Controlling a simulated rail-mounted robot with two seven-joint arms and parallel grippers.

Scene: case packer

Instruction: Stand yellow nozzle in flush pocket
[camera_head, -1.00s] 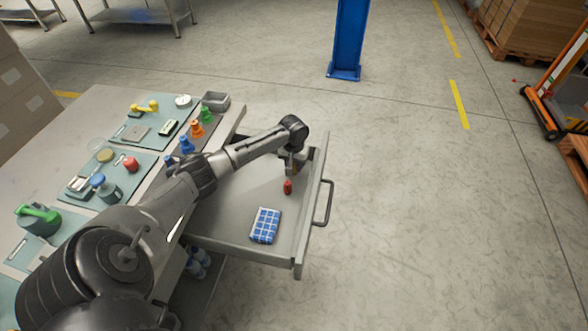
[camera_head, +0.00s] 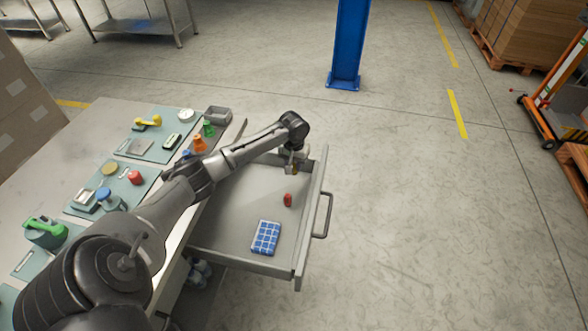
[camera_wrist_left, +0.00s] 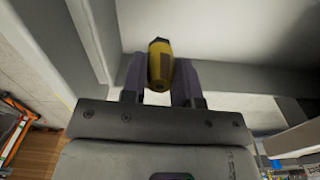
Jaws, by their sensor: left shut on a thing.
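My left gripper (camera_head: 292,168) is over the far end of the open drawer (camera_head: 225,229), near its far right corner. It is shut on the yellow nozzle (camera_wrist_left: 160,65), which shows clearly between the two fingers in the left wrist view. In the head view the nozzle is tiny and partly hidden by the gripper. An orange nozzle (camera_head: 199,145) and a green nozzle (camera_head: 208,130) stand along the bench's right edge; my left arm hides part of that row. I cannot make out the flush pocket. My right gripper is not in view.
A grey bin (camera_head: 218,114) sits at the bench's far corner. Several teal mats with tools cover the bench (camera_head: 95,118). The drawer handle (camera_head: 326,215) juts out to the right.

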